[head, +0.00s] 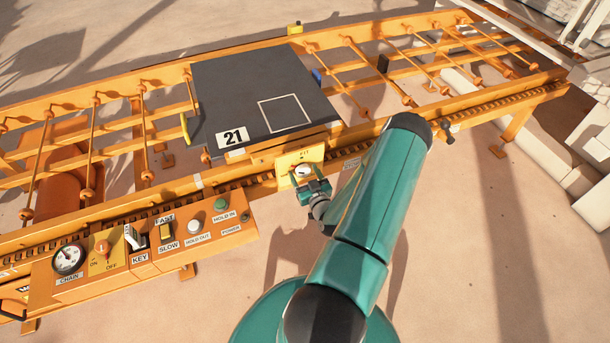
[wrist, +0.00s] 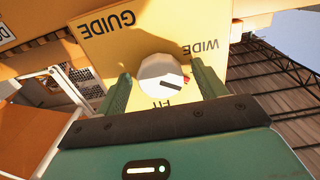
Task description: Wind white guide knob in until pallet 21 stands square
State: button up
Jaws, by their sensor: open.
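Pallet 21 (head: 235,95), a dark grey plate with a white square outline and a "21" label, lies on the orange roller conveyor. Its front edge runs nearly along the rail; I cannot tell whether it is exactly square. The white guide knob (wrist: 160,74) sits on a yellow plate (wrist: 95,27) marked GUIDE, WIDE and FIT. A dark line on the knob points to the lower right, near a red mark. My gripper (head: 308,182) is at the knob; in the wrist view its green fingers stand open on either side. Small gaps seem to show between fingers and knob.
A control box (head: 150,250) with a chain gauge, switches and buttons hangs on the conveyor's near side, left of my gripper. A yellow piece (head: 184,127) stands at the pallet's left edge. White beams (head: 585,150) lie at the far right.

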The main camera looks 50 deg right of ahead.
jog(key=shift+c, duration=0.4)
jog(key=c, duration=0.9)
jog(key=shift+m, duration=1.6)
jog(key=o, duration=1)
jog(key=shift+s+a, duration=0.1)
jog(key=v, duration=1.3)
jog(key=shift+s+a+f, duration=0.1)
jog(key=shift+s+a, duration=0.05)
jog(key=shift+s, duration=0.1)
